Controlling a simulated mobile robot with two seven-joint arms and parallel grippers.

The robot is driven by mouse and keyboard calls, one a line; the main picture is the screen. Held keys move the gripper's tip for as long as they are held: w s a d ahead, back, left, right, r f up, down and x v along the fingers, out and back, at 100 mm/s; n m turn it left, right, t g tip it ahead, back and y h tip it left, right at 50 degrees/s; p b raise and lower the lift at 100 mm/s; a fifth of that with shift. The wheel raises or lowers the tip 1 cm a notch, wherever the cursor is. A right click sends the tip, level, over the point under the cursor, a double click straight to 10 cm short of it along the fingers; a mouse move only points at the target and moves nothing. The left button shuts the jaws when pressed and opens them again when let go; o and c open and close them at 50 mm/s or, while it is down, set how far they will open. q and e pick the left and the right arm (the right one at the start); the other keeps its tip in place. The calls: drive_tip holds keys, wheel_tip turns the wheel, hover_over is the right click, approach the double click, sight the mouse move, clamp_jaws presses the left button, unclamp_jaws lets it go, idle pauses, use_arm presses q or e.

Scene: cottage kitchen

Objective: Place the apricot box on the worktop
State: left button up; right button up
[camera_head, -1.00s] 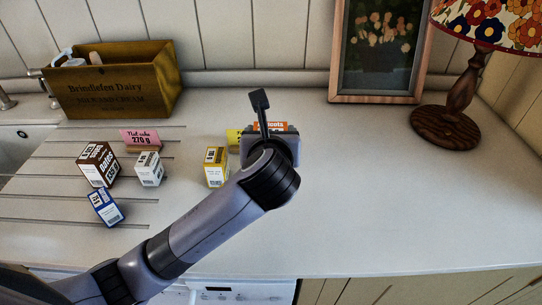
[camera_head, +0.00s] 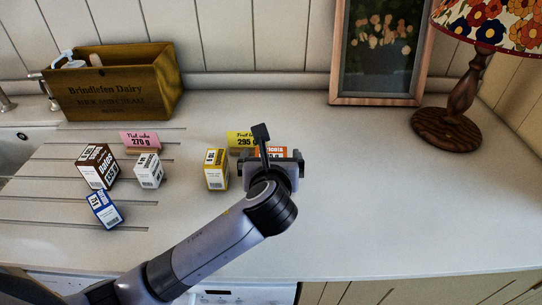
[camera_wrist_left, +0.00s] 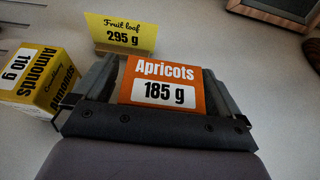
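The apricot box, with an orange and white label reading "Apricots 185 g" (camera_wrist_left: 163,72), is between the two fingers of my left gripper in the left wrist view. The fingers lie close along its two sides, and the gripper is shut on it. In the head view a strip of the apricot box (camera_head: 271,150) shows behind my left gripper (camera_head: 272,160); the rest is hidden by the gripper and wrist. I cannot tell whether its underside touches the pale worktop (camera_head: 390,190). My right gripper is in neither view.
An almonds box (camera_head: 216,169) and a yellow "Fruit loaf 295 g" card (camera_head: 240,138) stand close left. Further left are brown (camera_head: 97,166), white (camera_head: 149,170) and blue (camera_head: 104,209) boxes, a pink card (camera_head: 140,139) and a wooden crate (camera_head: 112,95). The worktop's right is clear before the lamp (camera_head: 447,128).

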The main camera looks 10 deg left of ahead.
use_arm(q)
drive_tip(key=shift+s+r, duration=0.1)
drive_tip(key=shift+r, duration=0.1)
drive_tip(key=v, duration=1.1)
drive_tip(key=shift+s+r+p, duration=0.2)
drive_tip(key=shift+s+p, duration=0.15)
drive_tip(key=shift+s+d, duration=0.1)
drive_tip(key=shift+d, duration=0.1)
